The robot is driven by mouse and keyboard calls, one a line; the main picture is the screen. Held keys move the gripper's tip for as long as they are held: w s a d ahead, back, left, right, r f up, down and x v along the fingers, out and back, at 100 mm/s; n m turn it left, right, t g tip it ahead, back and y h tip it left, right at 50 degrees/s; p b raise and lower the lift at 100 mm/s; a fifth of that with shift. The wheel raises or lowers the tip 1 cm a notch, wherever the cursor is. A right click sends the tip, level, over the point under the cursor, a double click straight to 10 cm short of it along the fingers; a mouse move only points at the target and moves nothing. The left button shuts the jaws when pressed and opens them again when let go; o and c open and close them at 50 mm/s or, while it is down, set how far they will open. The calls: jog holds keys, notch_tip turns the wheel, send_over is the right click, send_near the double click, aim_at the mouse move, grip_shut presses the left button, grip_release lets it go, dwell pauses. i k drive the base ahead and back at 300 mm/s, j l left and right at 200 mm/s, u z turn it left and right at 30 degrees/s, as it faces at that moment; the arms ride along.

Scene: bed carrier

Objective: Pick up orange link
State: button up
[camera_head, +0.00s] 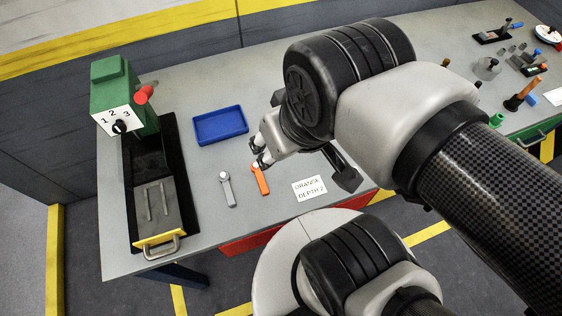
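The orange link (262,183) is a short bar lying on the grey table, its far end near my fingertips. My gripper (258,157) is low over the table at that far end, pointing down and left. The fingertips are small here and partly overlap the link's end, so I cannot tell whether they touch it or how far apart they are. A similar grey link (227,189) lies just to the left. A white card (309,188) reading "ORANGE DEPTH 2" lies to the right.
A blue tray (220,126) sits behind the links. A green fixture (125,95) with a numbered dial and a black-railed slide (157,205) stands at left. Several tools and parts lie at the far right. My arm covers much of the table's middle.

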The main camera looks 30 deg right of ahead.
aim_at(262, 184)
jog(key=u, duration=1.55)
jog(key=z, duration=1.55)
jog(key=j+z, duration=0.45)
jog(key=k+j+z, duration=0.1)
jog(key=j+z, duration=0.3)
